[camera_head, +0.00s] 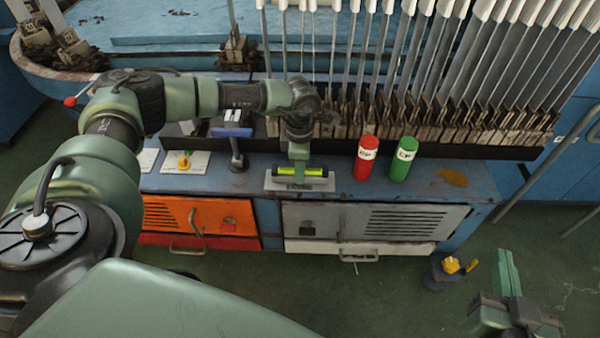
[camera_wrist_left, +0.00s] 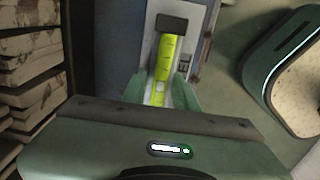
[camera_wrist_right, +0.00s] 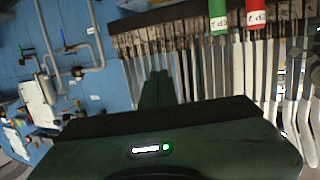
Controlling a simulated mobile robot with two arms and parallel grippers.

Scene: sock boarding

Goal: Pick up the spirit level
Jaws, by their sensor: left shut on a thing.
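The spirit level (camera_head: 313,172) is a short yellow-green bar with dark ends. It lies across a pale plate at the front edge of the blue bench top, in the middle of the head view. My left gripper (camera_head: 299,166) reaches down from above and is shut on the level's middle. In the left wrist view the level (camera_wrist_left: 166,52) runs between the two green fingers (camera_wrist_left: 160,94), which hide part of it. My right gripper (camera_head: 507,272) is at the lower right of the head view, away from the bench. Its fingers (camera_wrist_right: 157,88) are together and empty.
A red cylinder (camera_head: 366,160) and a green cylinder (camera_head: 404,160) stand right of the level. A blue-topped stand (camera_head: 235,140) is to its left. Behind is a long row of upright metal boards (camera_head: 440,60). A yellow-knobbed object (camera_head: 450,266) is near my right gripper.

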